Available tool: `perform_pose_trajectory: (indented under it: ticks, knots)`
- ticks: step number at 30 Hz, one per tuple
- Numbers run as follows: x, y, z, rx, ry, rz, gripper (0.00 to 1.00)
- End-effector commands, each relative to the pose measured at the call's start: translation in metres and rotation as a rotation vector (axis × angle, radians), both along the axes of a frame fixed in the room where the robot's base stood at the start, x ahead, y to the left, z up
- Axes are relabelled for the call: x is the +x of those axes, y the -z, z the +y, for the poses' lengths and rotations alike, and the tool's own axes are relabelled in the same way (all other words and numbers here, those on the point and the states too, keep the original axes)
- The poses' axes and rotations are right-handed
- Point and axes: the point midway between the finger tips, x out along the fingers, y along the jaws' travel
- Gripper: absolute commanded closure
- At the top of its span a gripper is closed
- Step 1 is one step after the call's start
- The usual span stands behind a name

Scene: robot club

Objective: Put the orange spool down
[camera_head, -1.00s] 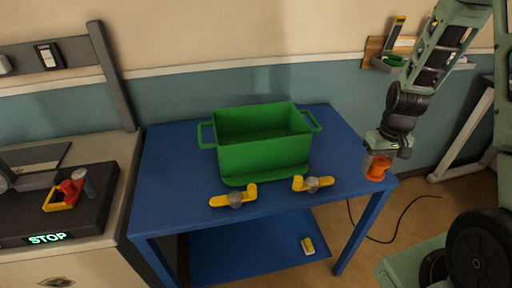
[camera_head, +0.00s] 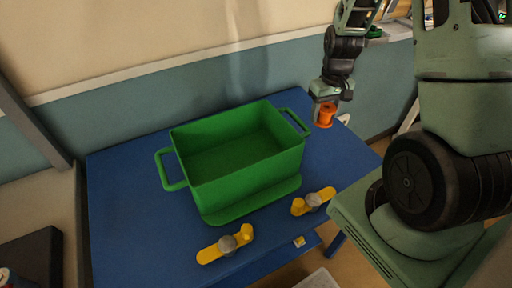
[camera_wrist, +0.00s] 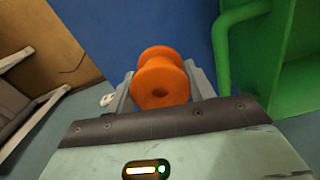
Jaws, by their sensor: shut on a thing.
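The orange spool (camera_head: 326,114) is held between the fingers of my gripper (camera_head: 324,106), to the right of the green bin in the head view. In the wrist view the orange spool (camera_wrist: 161,80) sits between both fingers of my gripper (camera_wrist: 160,88), with its round end and centre hole facing the camera. The blue table (camera_head: 130,210) lies behind the spool in the wrist view. I cannot tell whether the spool touches the table top.
A green bin (camera_head: 245,178) with side handles stands on the blue table. Two yellow latches with grey knobs, left (camera_head: 215,251) and right (camera_head: 325,195), sit along the table's front edge. Free blue surface shows left of the bin and at the table's right end.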

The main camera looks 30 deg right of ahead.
Motion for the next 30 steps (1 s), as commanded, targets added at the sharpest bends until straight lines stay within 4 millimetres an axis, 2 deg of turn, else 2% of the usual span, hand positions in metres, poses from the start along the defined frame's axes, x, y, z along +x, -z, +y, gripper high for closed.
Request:
perform_pose_trajectory:
  ticks: [5, 12, 17, 24, 30]
  knots:
    - [-0.001, 0.008, 0.000, 0.002, 0.001, 0.004, 0.72]
    - [-0.001, 0.048, 0.000, 0.002, 0.001, 0.004, 0.72]
    - [0.000, 0.060, 0.000, 0.000, 0.000, 0.001, 0.72]
    - [-0.001, 0.091, 0.000, 0.002, 0.000, 0.004, 0.72]
    - [0.000, 0.101, 0.000, 0.000, 0.001, 0.000, 0.72]
